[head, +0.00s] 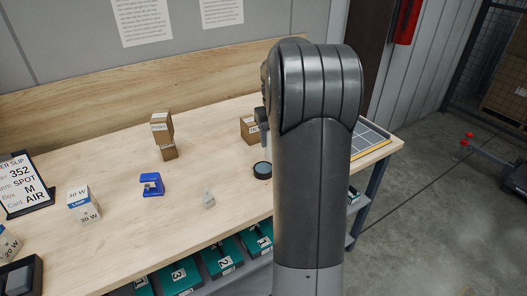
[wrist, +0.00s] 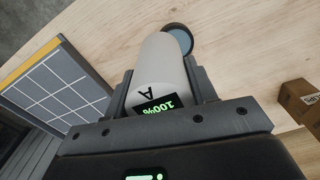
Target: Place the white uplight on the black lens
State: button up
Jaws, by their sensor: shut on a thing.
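The white uplight (wrist: 163,66) is a pale cylinder with a dark label showing an "A" and "100%" in the wrist view. My gripper (wrist: 163,90) is shut on it, one finger on each side. The black lens (head: 262,170) is a dark round disc with a blue-grey face lying on the bench. In the wrist view the lens (wrist: 178,37) shows just past the far end of the uplight, partly covered by it. I cannot tell the height between them. In the head view my arm hides most of the gripper and the uplight.
A cardboard box (head: 249,128) stands behind the lens, and two stacked boxes (head: 163,137) are farther left. A blue tape-dispenser-like object (head: 151,185) and a small grey piece (head: 208,200) lie on the bench. A gridded panel (wrist: 58,88) is at the bench's right end.

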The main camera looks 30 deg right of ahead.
jog(key=shift+w+a+f, duration=0.35)
jog(key=shift+w+f, duration=0.1)
jog(key=shift+f, duration=0.55)
jog(key=shift+w+a+f, duration=0.3)
jog(key=shift+w+f, duration=0.2)
jog(key=shift+f, duration=0.5)
jog(key=shift+w+a+f, duration=0.35)
jog(key=shift+w+f, duration=0.1)
jog(key=shift+f, duration=0.55)
jog(key=shift+f, duration=0.1)
jog(key=o, duration=1.4)
jog(key=shift+f, duration=0.1)
